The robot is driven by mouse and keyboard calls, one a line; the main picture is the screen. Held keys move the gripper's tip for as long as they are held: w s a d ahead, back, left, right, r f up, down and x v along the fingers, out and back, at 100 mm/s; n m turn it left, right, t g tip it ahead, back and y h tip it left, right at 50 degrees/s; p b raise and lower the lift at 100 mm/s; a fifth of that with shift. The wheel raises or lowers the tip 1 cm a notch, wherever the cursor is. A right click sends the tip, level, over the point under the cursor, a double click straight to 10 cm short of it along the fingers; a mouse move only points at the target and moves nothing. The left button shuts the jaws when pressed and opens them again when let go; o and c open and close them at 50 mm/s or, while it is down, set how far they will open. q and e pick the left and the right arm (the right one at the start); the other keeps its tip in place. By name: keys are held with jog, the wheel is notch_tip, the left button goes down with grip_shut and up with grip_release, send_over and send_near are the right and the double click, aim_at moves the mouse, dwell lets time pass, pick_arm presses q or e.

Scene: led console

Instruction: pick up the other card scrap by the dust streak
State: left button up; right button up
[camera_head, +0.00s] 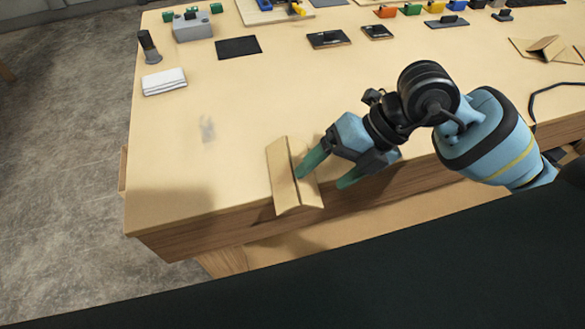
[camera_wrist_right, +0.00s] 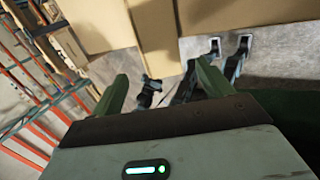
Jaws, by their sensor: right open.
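A folded tan card scrap (camera_head: 282,180) lies at the front edge of the table, with a crease running along it. A faint grey dust streak (camera_head: 208,130) is on the tabletop to its upper left. My right gripper (camera_head: 320,182) is open at the right side of this scrap. One green finger overlaps the scrap's right panel and the other is out to the right. I cannot tell whether the finger touches the card. The open fingers also show in the right wrist view (camera_wrist_right: 160,82), with no card clearly between them. My left gripper is out of view.
Another folded card piece (camera_head: 548,50) lies at the far right. A white folded cloth (camera_head: 164,82), a dark brush-like item (camera_head: 149,46), a black pad (camera_head: 238,47) and a grey box (camera_head: 193,29) stand at the back left. The table's middle is clear.

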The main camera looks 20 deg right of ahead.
aim_at(308, 189)
jog(key=x, duration=0.4)
jog(key=shift+w+a+f, duration=0.1)
jog(key=shift+f, duration=0.15)
jog(key=c, duration=1.1)
jog(key=shift+o, duration=0.2)
jog(key=shift+r, duration=0.1)
